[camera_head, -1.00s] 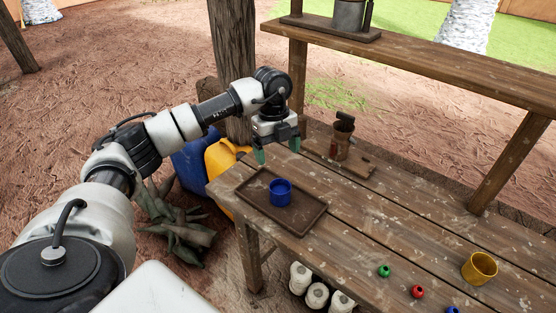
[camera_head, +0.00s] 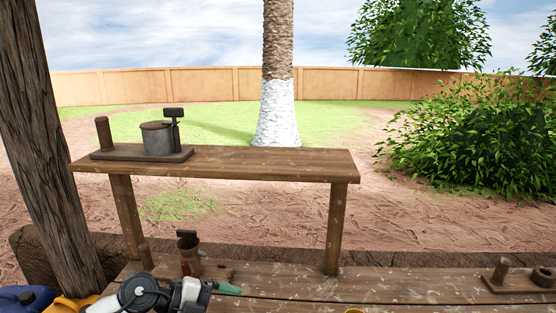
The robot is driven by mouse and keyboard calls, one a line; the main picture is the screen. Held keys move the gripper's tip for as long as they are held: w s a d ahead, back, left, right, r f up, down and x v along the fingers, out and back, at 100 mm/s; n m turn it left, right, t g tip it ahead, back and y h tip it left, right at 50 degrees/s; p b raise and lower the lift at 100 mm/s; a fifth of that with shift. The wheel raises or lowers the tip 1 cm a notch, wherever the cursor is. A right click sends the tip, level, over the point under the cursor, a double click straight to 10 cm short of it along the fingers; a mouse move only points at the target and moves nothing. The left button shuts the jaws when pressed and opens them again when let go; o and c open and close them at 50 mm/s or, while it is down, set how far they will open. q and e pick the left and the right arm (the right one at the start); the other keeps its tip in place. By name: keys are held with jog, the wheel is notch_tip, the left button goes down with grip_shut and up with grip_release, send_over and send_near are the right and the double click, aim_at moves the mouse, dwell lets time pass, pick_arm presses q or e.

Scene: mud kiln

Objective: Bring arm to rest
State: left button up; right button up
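My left arm (camera_head: 140,293) comes in low at the bottom left. Its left gripper (camera_head: 228,289) shows at the lower edge, with one green fingertip pointing right. The rest of the gripper is cut off by the frame, so its opening cannot be told. It is in front of a brown metal pot-like device (camera_head: 190,257) on the wooden table (camera_head: 300,283). My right gripper is not in view.
A raised wooden shelf (camera_head: 260,164) holds a grey metal pot device (camera_head: 157,139). A wooden post (camera_head: 48,150) stands at left. Blue (camera_head: 22,298) and yellow (camera_head: 74,303) jugs are low left. A wooden stand (camera_head: 515,278) sits right. A yellow rim (camera_head: 354,311) barely shows at the bottom.

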pick_arm(q)
jog(key=s+d+r+n+t+h, duration=0.2)
jog(key=d+r+n+t+h, duration=0.3)
jog(key=t, duration=0.4)
jog(key=s+a+f+n+t+y, duration=0.1)
jog(key=a+f+n+t+y, duration=0.1)
jog(key=a+n+t+y, duration=0.4)
jog(key=a+f+n+t+y, duration=0.1)
jog(key=a+f+n+y, duration=0.25)
jog(key=n+y, duration=0.65)
jog(key=s+a+f+n+g+y, duration=0.3)
jog(key=s+a+f+n+g, duration=0.2)
jog(key=s+f+g, duration=0.3)
jog(key=s+f+g+h, duration=0.1)
jog(key=s+f+g, duration=0.2)
jog(key=s, duration=0.4)
jog(key=s+f+g, duration=0.3)
jog(key=s, duration=0.4)
notch_tip(320, 180, down, 26)
jog(key=s+g, duration=0.2)
jog(key=s+a+f+m+g, duration=0.1)
jog(key=s+a+f, duration=0.2)
jog(key=s+f, duration=1.3)
jog(key=shift+s+f, duration=0.2)
jog(key=shift+f, duration=0.05)
